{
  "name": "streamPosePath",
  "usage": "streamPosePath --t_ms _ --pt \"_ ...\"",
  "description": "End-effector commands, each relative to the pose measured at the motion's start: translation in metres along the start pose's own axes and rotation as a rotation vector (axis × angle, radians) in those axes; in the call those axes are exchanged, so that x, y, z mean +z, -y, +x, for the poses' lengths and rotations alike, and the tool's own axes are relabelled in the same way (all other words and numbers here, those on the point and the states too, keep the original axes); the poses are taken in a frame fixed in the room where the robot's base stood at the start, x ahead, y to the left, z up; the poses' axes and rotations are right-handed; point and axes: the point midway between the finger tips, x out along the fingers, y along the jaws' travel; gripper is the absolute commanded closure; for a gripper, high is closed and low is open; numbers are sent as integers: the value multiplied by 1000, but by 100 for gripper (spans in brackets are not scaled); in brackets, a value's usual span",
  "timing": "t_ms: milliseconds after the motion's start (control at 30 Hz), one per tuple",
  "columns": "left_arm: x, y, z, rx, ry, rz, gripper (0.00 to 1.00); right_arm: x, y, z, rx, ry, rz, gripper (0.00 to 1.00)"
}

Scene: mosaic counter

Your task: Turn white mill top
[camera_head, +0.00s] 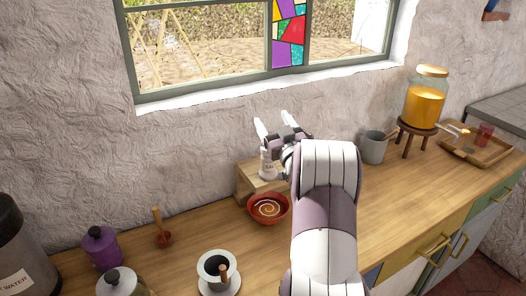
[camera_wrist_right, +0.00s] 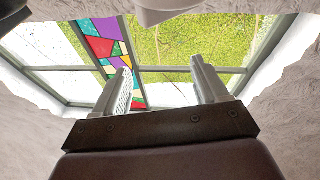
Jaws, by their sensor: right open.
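A white mill (camera_head: 267,165) stands upright on a small wooden block (camera_head: 247,180) against the wall, behind the red bowl. My right arm reaches in from the front, and its hand covers the upper part of the mill in the head view. My right gripper (camera_head: 270,121) is open, with its two pale fingers pointing up toward the window. In the right wrist view the gripper (camera_wrist_right: 160,82) shows its fingers spread with nothing between them. A pale rounded thing (camera_wrist_right: 160,8) is cut off at that view's top edge; I cannot tell what it is. My left gripper is out of view.
A red bowl (camera_head: 268,209) stands before the block. A grey mug (camera_head: 374,148), a juice dispenser (camera_head: 424,108) and a wooden tray (camera_head: 476,150) are at right. A purple canister (camera_head: 102,248), a wooden dipper (camera_head: 164,240) and a white dripper (camera_head: 216,268) are at left.

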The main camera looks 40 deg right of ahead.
Motion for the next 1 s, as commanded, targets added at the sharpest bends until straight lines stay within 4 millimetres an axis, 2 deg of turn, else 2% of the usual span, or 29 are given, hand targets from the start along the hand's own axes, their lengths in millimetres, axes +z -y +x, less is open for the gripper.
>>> streamPosePath --t_ms 33,100,200,300,367,433,700,800,1000 --pt "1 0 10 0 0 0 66 16 -12 -30 -61 46 18 27" --pt "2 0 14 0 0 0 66 30 -14 -64 -157 119 62 27" --pt "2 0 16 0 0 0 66 43 -14 -99 -240 203 117 27" --pt "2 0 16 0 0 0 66 49 -11 -112 -277 244 144 27" --pt "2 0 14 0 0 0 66 50 -8 -109 -286 251 149 27" --pt "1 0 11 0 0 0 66 52 -4 -97 -288 251 149 27" --pt "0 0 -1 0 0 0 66 67 16 -32 -287 248 147 27" --pt "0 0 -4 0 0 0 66 71 22 -14 -286 248 146 27" --pt "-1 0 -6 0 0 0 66 77 27 2 -285 248 146 27"
